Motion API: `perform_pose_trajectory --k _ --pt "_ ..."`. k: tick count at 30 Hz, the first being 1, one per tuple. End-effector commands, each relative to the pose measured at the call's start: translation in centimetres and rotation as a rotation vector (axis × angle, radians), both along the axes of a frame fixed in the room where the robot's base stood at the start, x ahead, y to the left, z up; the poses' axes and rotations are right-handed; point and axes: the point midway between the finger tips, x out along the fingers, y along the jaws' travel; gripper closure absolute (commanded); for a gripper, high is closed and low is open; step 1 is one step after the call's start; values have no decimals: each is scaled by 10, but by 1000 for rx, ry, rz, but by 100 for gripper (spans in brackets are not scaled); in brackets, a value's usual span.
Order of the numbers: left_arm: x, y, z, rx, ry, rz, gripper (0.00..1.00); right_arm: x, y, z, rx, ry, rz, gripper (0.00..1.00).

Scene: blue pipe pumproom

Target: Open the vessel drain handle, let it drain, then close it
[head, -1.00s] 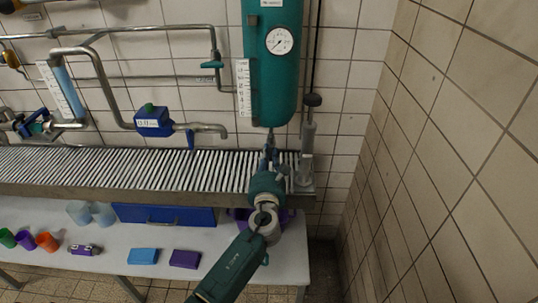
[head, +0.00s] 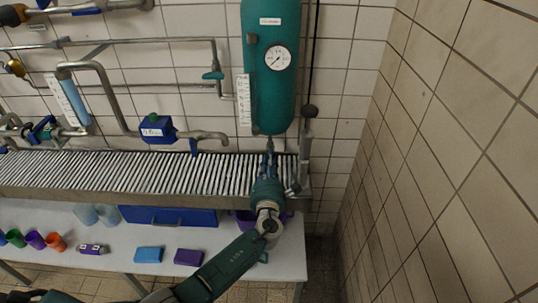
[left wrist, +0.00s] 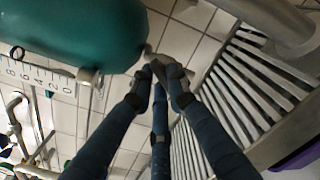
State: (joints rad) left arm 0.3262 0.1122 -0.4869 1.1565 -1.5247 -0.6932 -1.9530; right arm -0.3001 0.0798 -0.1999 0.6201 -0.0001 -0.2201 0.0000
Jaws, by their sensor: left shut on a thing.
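The vessel is a teal upright cylinder (head: 268,95) with a round gauge (head: 278,57) on its front, high above the grating. Its rounded bottom also fills the upper left of the left wrist view (left wrist: 75,30). My left gripper (head: 269,158) is just below the vessel's bottom. In the left wrist view its dark fingers (left wrist: 160,78) close together on a small metal part under the vessel, taken to be the drain handle (left wrist: 150,60). The fingers cover most of it, so its angle cannot be told. No flowing liquid is visible. My right gripper cannot be made out.
A slatted metal grating (head: 120,175) runs below the vessel. A vertical rod with a dark knob (head: 309,111) stands close right of it, and a tiled wall (head: 450,150) is further right. A blue-bodied valve (head: 157,129) is left. Cups and boxes (head: 148,254) lie on the lower bench.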

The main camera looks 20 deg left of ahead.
Motion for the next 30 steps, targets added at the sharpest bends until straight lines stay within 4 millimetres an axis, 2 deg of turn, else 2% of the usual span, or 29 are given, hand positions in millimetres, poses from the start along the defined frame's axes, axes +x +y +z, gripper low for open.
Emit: perform_pose_trajectory --k 1,15,30 --pt "0 0 3 46 16 0 100 0 0 10 0 0 0 60" --pt "1 -3 1 476 139 -1 100 0 0 45 0 0 0 60" --pt "1 -5 -3 829 240 -1 100 0 0 66 0 0 0 60"
